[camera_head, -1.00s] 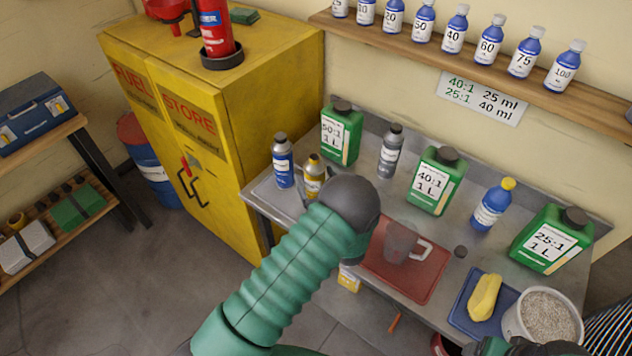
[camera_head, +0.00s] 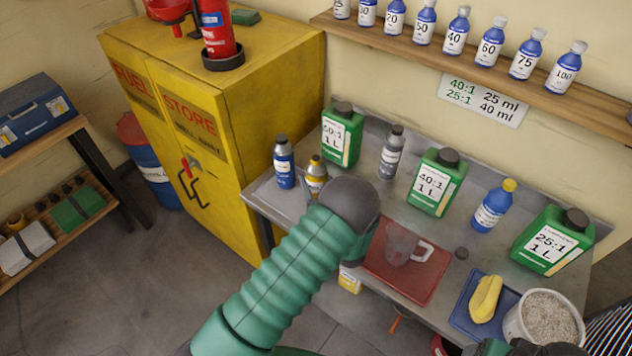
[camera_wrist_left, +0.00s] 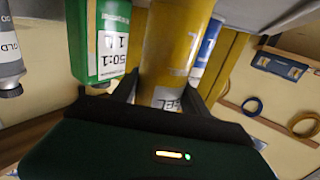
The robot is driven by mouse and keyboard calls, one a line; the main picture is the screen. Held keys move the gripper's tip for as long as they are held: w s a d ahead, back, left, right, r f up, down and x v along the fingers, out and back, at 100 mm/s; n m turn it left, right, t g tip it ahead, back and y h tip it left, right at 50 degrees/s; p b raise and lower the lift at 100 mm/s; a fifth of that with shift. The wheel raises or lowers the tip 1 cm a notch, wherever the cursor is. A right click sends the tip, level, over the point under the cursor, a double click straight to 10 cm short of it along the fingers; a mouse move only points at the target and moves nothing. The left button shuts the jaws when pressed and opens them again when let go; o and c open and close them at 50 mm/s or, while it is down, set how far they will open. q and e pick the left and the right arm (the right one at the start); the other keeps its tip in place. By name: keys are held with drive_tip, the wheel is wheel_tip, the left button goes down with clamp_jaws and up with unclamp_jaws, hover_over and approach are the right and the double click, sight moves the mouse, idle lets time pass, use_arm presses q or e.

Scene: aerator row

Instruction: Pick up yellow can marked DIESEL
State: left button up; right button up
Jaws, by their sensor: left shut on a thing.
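The yellow can (camera_wrist_left: 168,50) stands between the two fingers of my left gripper (camera_wrist_left: 160,92) in the left wrist view. The end of its label, reading "SEL", shows close to the palm. The fingers are shut on the can from both sides. In the head view the can (camera_head: 316,172) shows at the left end of the metal bench, partly hidden by my green left arm. I cannot tell whether its base touches the bench. My left gripper is mostly hidden there.
A blue bottle (camera_head: 284,162) stands just left of the can, and a green 50:1 jug (camera_head: 341,135) behind it. A grey bottle (camera_head: 391,153) and a clear mug (camera_head: 400,245) on a red tray (camera_head: 432,283) are to the right. The yellow cabinet (camera_head: 270,100) adjoins the left.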

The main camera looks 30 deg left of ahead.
use_arm(q)
drive_tip(key=shift+r, duration=0.15)
drive_tip(key=shift+r, duration=1.25)
drive_tip(key=s+d+r+b, duration=0.2)
drive_tip(key=s+d+b, duration=0.1)
drive_tip(key=s+d, duration=0.7)
drive_tip(key=shift+s+d, duration=0.25)
drive_tip(key=shift+s, duration=0.75)
drive_tip(key=shift+r, duration=0.1)
